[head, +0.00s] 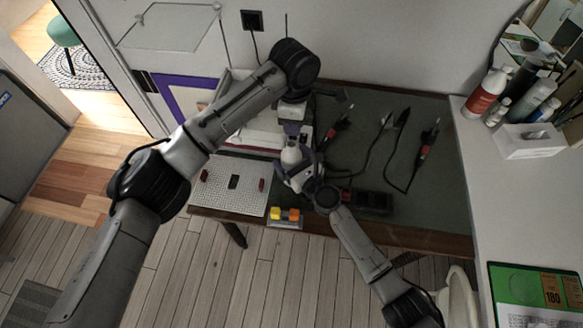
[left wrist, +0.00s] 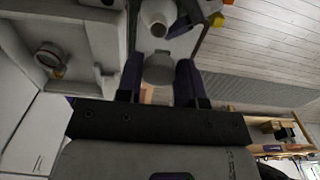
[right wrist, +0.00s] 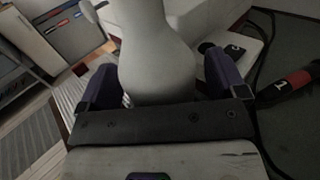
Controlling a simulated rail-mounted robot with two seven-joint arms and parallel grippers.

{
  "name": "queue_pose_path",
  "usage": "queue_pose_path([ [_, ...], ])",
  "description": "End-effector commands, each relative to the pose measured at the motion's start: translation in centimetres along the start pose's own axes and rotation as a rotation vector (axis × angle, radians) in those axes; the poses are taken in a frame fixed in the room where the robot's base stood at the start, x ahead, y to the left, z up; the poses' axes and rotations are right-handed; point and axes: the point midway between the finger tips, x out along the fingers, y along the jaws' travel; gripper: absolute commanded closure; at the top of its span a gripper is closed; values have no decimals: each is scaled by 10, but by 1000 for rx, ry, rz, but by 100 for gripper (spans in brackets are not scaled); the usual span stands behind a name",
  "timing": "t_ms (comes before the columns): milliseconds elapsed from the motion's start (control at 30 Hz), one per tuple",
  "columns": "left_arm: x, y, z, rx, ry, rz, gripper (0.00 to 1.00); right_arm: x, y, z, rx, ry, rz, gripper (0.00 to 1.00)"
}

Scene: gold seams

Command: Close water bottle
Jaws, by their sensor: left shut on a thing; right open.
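The white water bottle (head: 290,157) stands near the left part of the dark table, and its body fills the middle of the right wrist view (right wrist: 155,55). Its open mouth shows in the left wrist view (left wrist: 155,18). My right gripper (head: 297,178) is open, with its fingers on either side of the bottle body; whether they touch it is unclear. My left gripper (head: 292,138) is above the bottle. It is shut on a pale round cap (left wrist: 158,70), which appears apart from the bottle mouth in the left wrist view. The cap is hidden in the head view.
A white perforated board (head: 233,183) lies left of the bottle. Yellow and orange blocks (head: 285,215) are at the table's front edge. Cabled tools (head: 425,145) lie on the dark table (head: 370,120) to the right. Bottles (head: 487,92) and a tissue box (head: 528,142) stand on the right counter.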

Motion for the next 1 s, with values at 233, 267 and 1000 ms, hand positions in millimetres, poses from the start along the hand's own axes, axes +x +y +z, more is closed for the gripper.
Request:
queue_pose_path([
  [233,0,0,0,0,0,0,87,8,1,0,1,-1,1,10],
  [267,0,0,0,0,0,0,87,8,1,0,1,-1,1,10],
  [1000,0,0,0,0,0,0,87,9,1,0,1,-2,1,50],
])
